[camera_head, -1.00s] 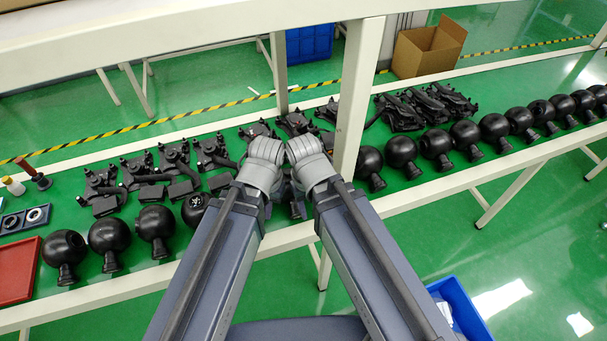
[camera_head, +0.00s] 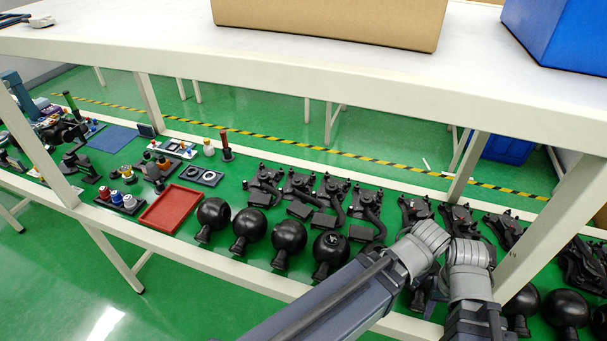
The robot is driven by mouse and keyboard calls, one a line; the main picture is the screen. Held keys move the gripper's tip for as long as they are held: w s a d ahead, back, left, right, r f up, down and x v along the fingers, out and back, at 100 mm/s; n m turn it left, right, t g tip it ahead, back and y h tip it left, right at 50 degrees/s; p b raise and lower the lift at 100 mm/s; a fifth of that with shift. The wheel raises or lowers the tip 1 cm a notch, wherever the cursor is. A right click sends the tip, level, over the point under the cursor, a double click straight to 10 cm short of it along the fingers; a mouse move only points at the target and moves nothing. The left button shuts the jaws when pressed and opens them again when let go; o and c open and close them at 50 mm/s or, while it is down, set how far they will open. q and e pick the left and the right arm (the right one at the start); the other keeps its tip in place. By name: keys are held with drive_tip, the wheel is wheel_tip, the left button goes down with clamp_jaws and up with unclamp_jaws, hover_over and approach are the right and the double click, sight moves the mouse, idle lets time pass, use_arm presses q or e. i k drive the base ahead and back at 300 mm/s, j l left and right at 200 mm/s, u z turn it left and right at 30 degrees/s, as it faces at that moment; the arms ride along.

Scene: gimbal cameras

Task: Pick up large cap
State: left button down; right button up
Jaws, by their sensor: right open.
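I cannot tell for sure which piece is the large cap. A black holder with two round pieces (camera_head: 199,177), one dark and one pale, lies on the green bench. A dark holder with small red, blue and white pieces (camera_head: 122,202) lies left of the red tray (camera_head: 173,208). My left gripper (camera_head: 425,246) is over the bench at lower right; its fingers cannot be made out. My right gripper (camera_head: 468,268) is beside it, open, with nothing seen in it. Both are far from these holders.
Black spheres on necks (camera_head: 290,240) and black gimbal parts (camera_head: 318,195) line the bench. A white shelf (camera_head: 330,75) with a cardboard box (camera_head: 330,22) and a blue bin (camera_head: 560,30) spans above. White posts (camera_head: 555,220) stand at the bench. The blue mat (camera_head: 113,138) is bare.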

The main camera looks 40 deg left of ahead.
sight(115, 173)
drive_tip(key=u, duration=1.25)
drive_tip(key=i+u, duration=0.1)
drive_tip(key=u, duration=1.15)
drive_tip(key=j, duration=0.1)
drive_tip(key=k+j+z, duration=0.15)
drive_tip(key=z, duration=1.85)
drive_tip(key=j+u, duration=0.1)
drive_tip(key=u, duration=0.35)
drive_tip(key=i+u, duration=0.1)
drive_tip(key=u, duration=0.8)
drive_tip(key=i+u, duration=0.15)
drive_tip(key=u, duration=0.3)
